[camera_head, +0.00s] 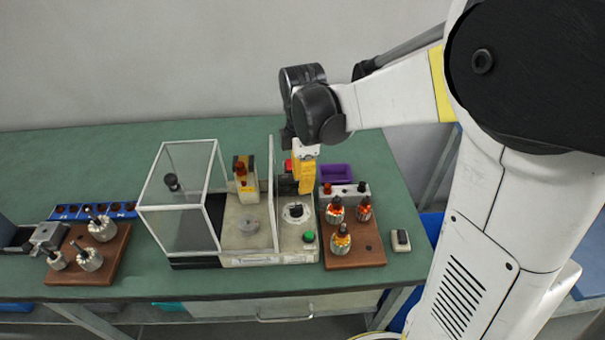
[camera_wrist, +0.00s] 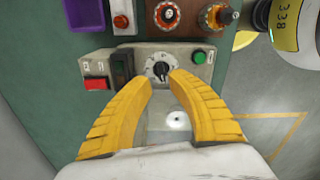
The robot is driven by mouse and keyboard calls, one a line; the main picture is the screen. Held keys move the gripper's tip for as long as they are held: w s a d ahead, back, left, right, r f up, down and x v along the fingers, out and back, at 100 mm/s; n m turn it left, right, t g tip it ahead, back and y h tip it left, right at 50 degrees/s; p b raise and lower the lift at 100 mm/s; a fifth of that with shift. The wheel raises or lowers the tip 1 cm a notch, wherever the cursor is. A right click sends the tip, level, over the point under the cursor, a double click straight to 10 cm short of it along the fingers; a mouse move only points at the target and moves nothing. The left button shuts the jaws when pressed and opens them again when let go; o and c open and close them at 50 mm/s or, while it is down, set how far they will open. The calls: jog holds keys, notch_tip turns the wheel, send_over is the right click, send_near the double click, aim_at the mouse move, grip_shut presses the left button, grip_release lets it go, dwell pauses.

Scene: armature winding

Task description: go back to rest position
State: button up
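My gripper (camera_head: 305,186) has yellow fingers and hangs pointing down over the right part of the winding machine (camera_head: 270,258). In the wrist view my gripper (camera_wrist: 162,80) is open, with a clear gap between its fingertips and nothing held in it. A round dial with a dark knob (camera_wrist: 160,68) shows just past the fingertips; the dial also shows in the head view (camera_head: 297,211), below the gripper. I cannot tell how far above the dial the tips are. My arm reaches in from the right.
A clear guard box (camera_head: 182,195) stands left of the gripper. A wooden block (camera_head: 362,256) with several armatures stands to the right, before a purple bin (camera_head: 336,174). Another wooden block (camera_head: 105,262) with armatures is at left. The back of the green table (camera_head: 90,160) is free.

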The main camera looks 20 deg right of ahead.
jog(key=shift+r, duration=1.3)
jog(key=s+r+m+t, duration=0.2)
jog(key=s+m+t, duration=0.1)
jog(key=s+m, duration=0.3)
jog(key=s+a+r+m+t, duration=0.1)
jog(key=s+r+m+t, duration=0.2)
jog(key=s+m, duration=0.3)
jog(key=m+t, duration=0.1)
jog(key=m, duration=0.3)
jog(key=shift+s+a+r+m, duration=0.25)
jog(key=shift+s+a+m, duration=0.05)
jog(key=shift+s, duration=0.1)
